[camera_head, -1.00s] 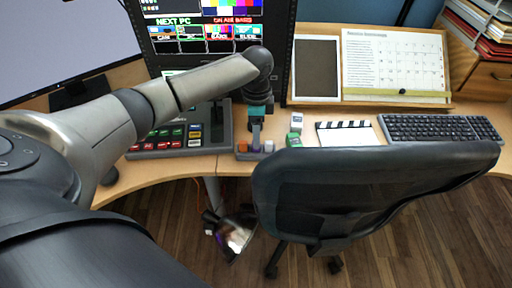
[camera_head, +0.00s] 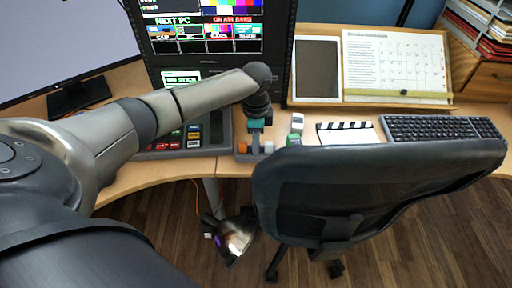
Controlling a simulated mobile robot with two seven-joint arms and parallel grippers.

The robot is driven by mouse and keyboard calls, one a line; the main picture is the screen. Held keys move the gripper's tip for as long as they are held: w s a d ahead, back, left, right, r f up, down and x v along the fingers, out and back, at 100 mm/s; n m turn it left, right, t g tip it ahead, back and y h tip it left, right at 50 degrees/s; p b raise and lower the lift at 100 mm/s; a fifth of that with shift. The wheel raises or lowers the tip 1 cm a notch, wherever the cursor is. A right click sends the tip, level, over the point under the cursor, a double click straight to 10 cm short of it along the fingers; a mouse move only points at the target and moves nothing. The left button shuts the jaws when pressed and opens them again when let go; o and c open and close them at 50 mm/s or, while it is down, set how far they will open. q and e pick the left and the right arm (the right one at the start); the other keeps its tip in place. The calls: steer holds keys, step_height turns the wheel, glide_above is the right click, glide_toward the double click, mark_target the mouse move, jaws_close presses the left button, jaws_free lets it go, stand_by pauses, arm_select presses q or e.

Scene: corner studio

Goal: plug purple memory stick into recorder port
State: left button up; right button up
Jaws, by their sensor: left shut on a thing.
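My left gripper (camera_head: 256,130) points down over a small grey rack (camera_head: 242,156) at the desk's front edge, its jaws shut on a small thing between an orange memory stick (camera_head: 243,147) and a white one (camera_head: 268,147). The thing in the jaws sits where a purple memory stick fits, but it is mostly hidden and its colour is hard to tell. A panel reading "NO STICK" (camera_head: 180,76) shows under the big screen, partly behind my left arm. I cannot make out the recorder port. My right gripper is not in view.
A control panel with coloured buttons (camera_head: 193,137) lies left of the rack. A green-and-white object (camera_head: 295,128), a clapperboard (camera_head: 346,133) and a keyboard (camera_head: 440,128) lie to the right. A dark chair (camera_head: 370,185) stands close in front of the desk.

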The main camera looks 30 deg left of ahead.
arm_select(q)
jaws_close()
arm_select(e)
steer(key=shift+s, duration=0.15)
arm_select(q)
step_height(320, 180, up, 20)
steer(key=p, duration=0.5)
steer(key=shift+p, duration=0.3)
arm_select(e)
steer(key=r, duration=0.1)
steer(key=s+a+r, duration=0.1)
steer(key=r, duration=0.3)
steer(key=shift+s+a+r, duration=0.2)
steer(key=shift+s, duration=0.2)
